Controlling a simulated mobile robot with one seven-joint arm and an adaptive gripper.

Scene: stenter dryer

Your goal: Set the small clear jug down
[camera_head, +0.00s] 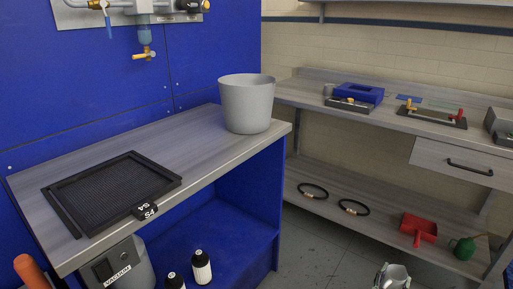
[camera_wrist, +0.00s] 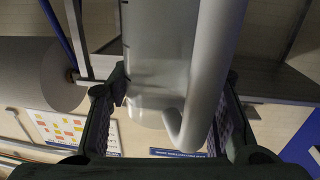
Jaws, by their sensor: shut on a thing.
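The small clear jug (camera_wrist: 160,60) fills the middle of the wrist view, close to the camera, with its curved handle (camera_wrist: 205,80) in front. My gripper (camera_wrist: 168,100) has one dark padded finger on each side of the jug and is shut on it. The hold at the fingertips is partly hidden by the jug and handle. In the head view the top of the jug (camera_head: 393,277) shows at the bottom edge, over the floor and apart from both benches. The rest of it is cut off there.
The near worktop carries a black mesh frame (camera_head: 110,190) and a grey bucket (camera_head: 247,100). The far bench (camera_head: 310,92) holds a blue box (camera_head: 358,94) and small fixtures. Its lower shelf has black rings (camera_head: 313,190), a red scoop (camera_head: 419,228) and a green oil can (camera_head: 465,247).

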